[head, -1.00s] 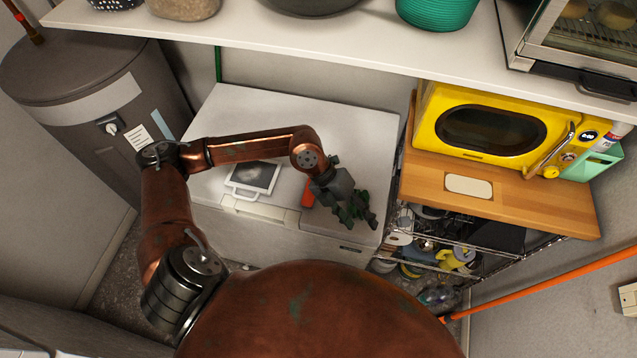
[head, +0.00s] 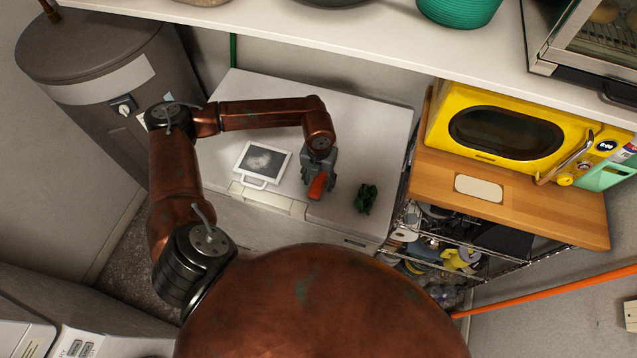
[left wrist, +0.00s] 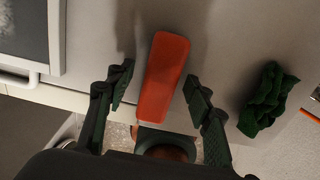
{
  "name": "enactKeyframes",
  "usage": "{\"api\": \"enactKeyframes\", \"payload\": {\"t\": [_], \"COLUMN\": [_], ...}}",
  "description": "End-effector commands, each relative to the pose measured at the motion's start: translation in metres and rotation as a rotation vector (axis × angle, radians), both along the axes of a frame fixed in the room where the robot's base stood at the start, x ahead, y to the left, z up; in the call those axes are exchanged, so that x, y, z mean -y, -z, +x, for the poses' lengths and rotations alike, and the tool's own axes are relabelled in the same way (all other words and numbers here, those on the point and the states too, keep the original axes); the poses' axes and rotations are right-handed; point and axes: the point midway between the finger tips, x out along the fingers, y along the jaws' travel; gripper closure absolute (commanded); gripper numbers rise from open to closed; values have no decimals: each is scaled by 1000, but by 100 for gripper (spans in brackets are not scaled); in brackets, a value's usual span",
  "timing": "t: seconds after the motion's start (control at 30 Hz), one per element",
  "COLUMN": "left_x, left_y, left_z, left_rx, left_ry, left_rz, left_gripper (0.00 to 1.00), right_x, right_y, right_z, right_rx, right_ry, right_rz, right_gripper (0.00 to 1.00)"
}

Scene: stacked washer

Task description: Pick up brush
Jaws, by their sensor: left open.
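An orange-red oblong object (head: 317,187), seemingly the brush, lies on the white chest lid (head: 345,135). No bristles show. In the left wrist view the brush (left wrist: 163,80) runs lengthwise between the two dark green fingers of my left gripper (left wrist: 157,82). The fingers are spread, with a gap on each side, and do not visibly touch it. In the head view my left gripper (head: 319,172) is over the brush and partly covers it. How high the fingers are above the lid is hard to tell. My right gripper is not in view.
A crumpled dark green cloth-like item (head: 366,198) lies right of the brush. A white-framed flat item with a handle (head: 263,163) lies to its left. A shelf (head: 330,30) overhangs the back. A yellow microwave (head: 505,130) stands on a wooden-topped rack at right.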

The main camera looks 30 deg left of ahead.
Motion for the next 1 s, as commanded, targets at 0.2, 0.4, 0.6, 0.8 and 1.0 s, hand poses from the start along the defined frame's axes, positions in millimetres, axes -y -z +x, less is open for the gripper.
{"api": "enactKeyframes", "payload": {"t": [0.2, 0.4, 0.6, 0.8, 1.0], "left_x": [0, -1, -1, -1, -1], "left_y": [8, 8, 8, 8, 8], "left_z": [0, 0, 0, 0, 0], "left_rx": [1, 1, 1, 1, 1], "left_ry": [-1, -1, -1, -1, -1], "left_rz": [-1, -1, -1, -1, -1], "left_gripper": [52, 61, 75, 89, 98], "right_x": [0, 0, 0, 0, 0], "right_y": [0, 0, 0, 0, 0], "right_z": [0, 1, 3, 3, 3], "right_rx": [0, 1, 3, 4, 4], "right_ry": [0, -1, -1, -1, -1], "right_rz": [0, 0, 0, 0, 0], "right_gripper": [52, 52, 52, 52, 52]}}
